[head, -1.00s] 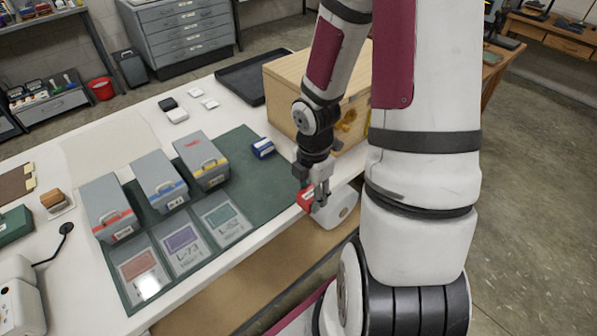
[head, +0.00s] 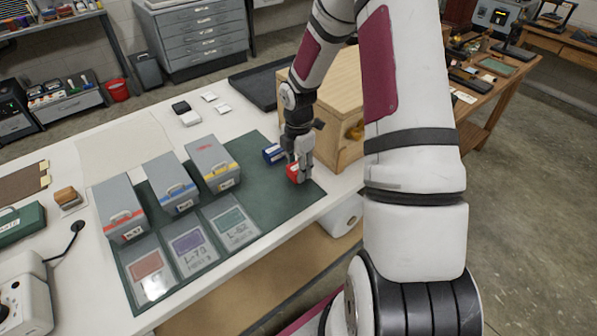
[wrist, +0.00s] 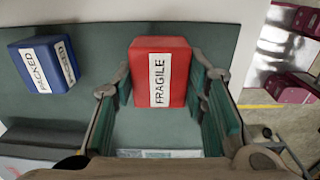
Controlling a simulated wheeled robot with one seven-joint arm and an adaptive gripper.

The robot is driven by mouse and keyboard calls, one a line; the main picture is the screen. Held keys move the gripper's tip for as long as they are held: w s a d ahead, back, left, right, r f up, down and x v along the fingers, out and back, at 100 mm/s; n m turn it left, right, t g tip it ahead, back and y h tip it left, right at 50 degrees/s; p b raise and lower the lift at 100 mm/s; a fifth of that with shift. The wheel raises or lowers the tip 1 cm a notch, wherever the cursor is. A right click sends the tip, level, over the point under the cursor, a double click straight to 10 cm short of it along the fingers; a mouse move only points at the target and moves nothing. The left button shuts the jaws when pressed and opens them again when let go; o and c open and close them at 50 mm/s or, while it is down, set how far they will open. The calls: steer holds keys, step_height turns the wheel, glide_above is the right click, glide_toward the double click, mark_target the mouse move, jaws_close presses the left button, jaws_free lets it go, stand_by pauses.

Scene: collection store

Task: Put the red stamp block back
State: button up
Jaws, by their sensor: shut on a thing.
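The red stamp block (head: 294,173) is between the fingers of my gripper (head: 302,166), at the right end of the green mat (head: 255,200). In the wrist view the red block (wrist: 175,62) shows a white label reading FRAGILE, and the fingers of my gripper (wrist: 165,105) stand on both sides of it. My gripper is shut on it. The blue stamp block (head: 273,153), labelled PACKED, sits on the mat just left of the red one; it also shows in the wrist view (wrist: 30,70). I cannot tell whether the red block touches the mat.
Three grey boxes with red (head: 119,208), blue (head: 171,183) and yellow (head: 212,163) bands stand left on the mat, with cards in front. A wooden box (head: 345,150) stands close behind my gripper. The table's front edge is near.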

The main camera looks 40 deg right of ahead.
steer(key=shift+f, duration=1.05)
steer(key=shift+f, duration=0.15)
steer(key=o, duration=0.9)
